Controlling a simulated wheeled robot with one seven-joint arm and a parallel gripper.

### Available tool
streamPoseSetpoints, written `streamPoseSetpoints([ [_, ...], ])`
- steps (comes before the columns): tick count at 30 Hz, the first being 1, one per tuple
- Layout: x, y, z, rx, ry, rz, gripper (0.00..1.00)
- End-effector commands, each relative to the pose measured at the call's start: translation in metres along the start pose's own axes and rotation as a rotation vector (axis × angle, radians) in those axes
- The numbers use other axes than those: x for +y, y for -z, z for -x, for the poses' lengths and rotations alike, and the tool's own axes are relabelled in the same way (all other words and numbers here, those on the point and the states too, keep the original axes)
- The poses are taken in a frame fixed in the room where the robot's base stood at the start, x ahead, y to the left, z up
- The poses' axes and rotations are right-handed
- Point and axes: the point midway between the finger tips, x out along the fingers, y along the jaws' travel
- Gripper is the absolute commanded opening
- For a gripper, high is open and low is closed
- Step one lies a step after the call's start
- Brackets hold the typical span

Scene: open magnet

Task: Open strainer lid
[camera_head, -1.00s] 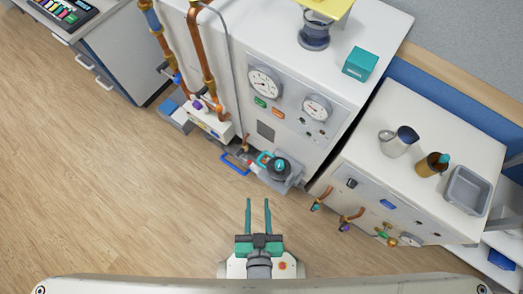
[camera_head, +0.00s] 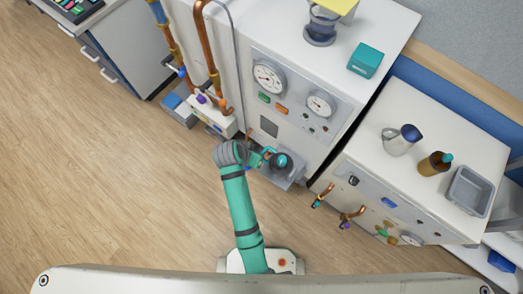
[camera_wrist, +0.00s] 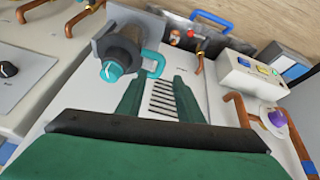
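The strainer (camera_head: 283,163) is a dark grey round body on a grey bracket at the foot of the white cabinet's front. It has a teal knob on its end and a teal loop handle at its side. In the wrist view the strainer (camera_wrist: 121,53) is at upper left, with the loop handle (camera_wrist: 154,64) just beyond my left fingertip. My gripper (camera_wrist: 158,84) is open, its two green fingers apart with nothing visible held between them. In the head view my arm hides most of the gripper. I cannot tell whether a finger touches the handle.
The white cabinet (camera_head: 275,133) carries gauges and buttons; its vent slots (camera_wrist: 164,101) show between my fingers. Copper pipes (camera_head: 204,50) and a small control box (camera_head: 215,122) stand left of the strainer. A bench (camera_head: 355,158) with protruding taps is at right. Open wooden floor lies left.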

Motion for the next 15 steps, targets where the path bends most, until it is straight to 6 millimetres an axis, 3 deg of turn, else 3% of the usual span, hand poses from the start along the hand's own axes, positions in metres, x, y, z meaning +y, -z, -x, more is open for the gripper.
streamPoseSetpoints([
  [3,-0.009,0.014,0.008,-0.028,-0.048,-0.035,0.33],
  [8,-0.012,0.019,0.013,-0.051,-0.084,-0.061,0.33],
  [15,-0.009,0.018,-0.011,-0.056,-0.090,-0.064,0.33],
])
